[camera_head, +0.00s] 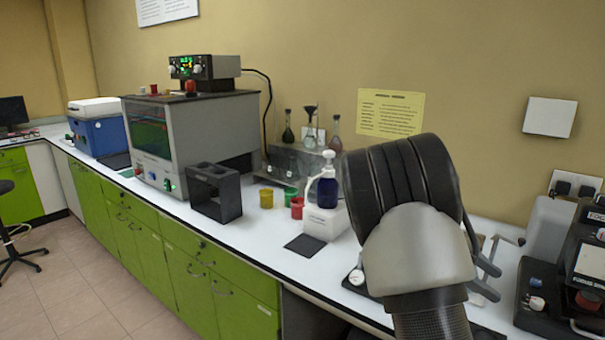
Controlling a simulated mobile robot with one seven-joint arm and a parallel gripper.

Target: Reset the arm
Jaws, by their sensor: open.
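My arm (415,225) rises from the bottom right in the head camera view, with a dark ribbed section above a light grey link. My gripper (494,283) shows only in part, behind the right side of that link. Its grey fingers stand apart over the right part of the bench, and I see nothing held between them. The rest of the gripper is hidden by my arm.
The white bench (262,228) holds a grey instrument (210,130), a black holder (215,195), coloured cups (291,195), a blue bottle (327,188) on a white block and flasks (308,135). Dark equipment (565,280) stands right of my gripper.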

